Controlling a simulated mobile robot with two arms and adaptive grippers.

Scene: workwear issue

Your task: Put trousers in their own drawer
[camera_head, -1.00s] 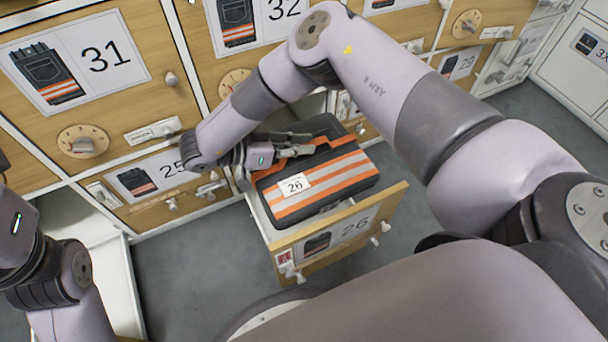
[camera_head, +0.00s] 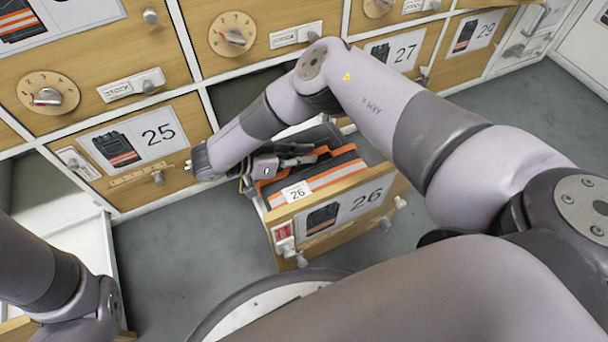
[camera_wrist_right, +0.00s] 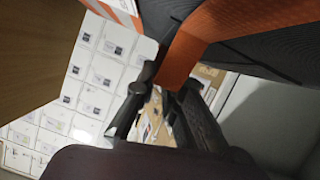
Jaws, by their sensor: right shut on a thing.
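The folded trousers (camera_head: 330,175) are dark with orange and silver stripes and bear a label 26. They sit in the pulled-out drawer 26 (camera_head: 345,215), whose front hides their near part. My right gripper (camera_head: 297,155) is at their far left side. In the right wrist view, my right gripper (camera_wrist_right: 163,88) is shut on an orange strap (camera_wrist_right: 190,50) of the trousers. Whether the trousers rest on the drawer floor is hidden. Of my left arm only links show at the lower left; its gripper is out of view.
Closed drawer 25 (camera_head: 140,145), with a trousers picture, is left of the open drawer. Drawers 27 (camera_head: 400,50) and 29 (camera_head: 475,35) are further right. Another open white drawer (camera_head: 75,235) lies at the left. Grey floor (camera_head: 180,260) is clear around drawer 26.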

